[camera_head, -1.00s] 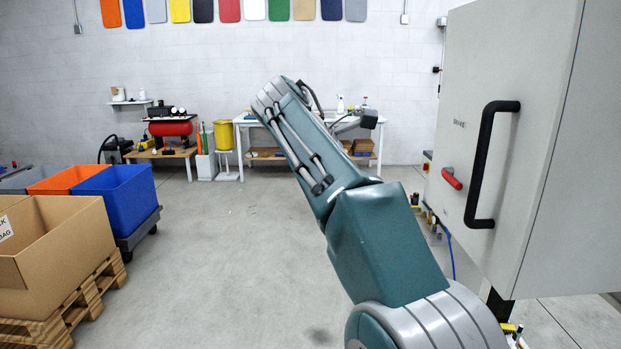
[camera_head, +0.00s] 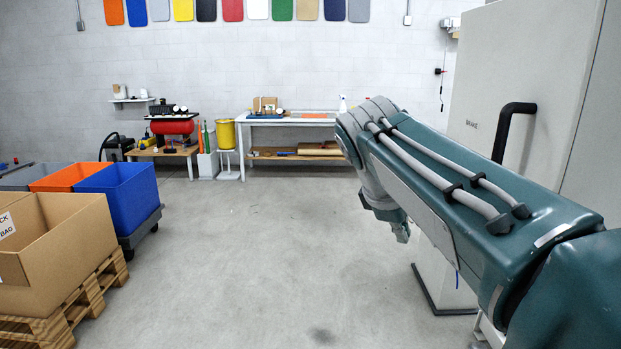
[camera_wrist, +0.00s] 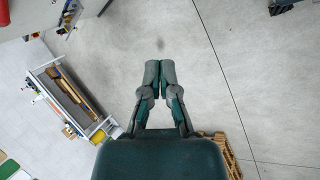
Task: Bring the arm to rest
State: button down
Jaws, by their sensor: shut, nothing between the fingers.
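My arm (camera_head: 440,180) reaches in from the lower right of the head view, in front of the grey cabinet. Its elbow end is near the picture's centre right, and a small part of the arm hangs down below it. My gripper shows in the wrist view (camera_wrist: 160,66), with its two fingers together and nothing between them. Bare concrete floor lies beyond the fingertips. In the head view I cannot make out the fingers.
The grey cabinet (camera_head: 520,70) with a black handle (camera_head: 508,130) stands close behind my arm on the right. A cardboard box (camera_head: 60,245) on a pallet and a blue bin (camera_head: 122,195) stand on the left. A workbench (camera_head: 245,135) is at the back. The middle floor is clear.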

jog(key=s+d+f+m+t+y, duration=0.1)
jog(key=s+d+f+m+y, duration=0.2)
jog(key=s+f+m, duration=0.8)
jog(key=s+f+y, duration=0.1)
jog(key=s+f, duration=0.5)
jog(key=s, duration=0.2)
jog(key=shift+s+f+t+y, duration=0.15)
jog(key=shift+f+t+y, duration=0.15)
jog(key=shift+f, duration=0.05)
jog(key=shift+a, duration=0.35)
jog(key=shift+d, duration=0.15)
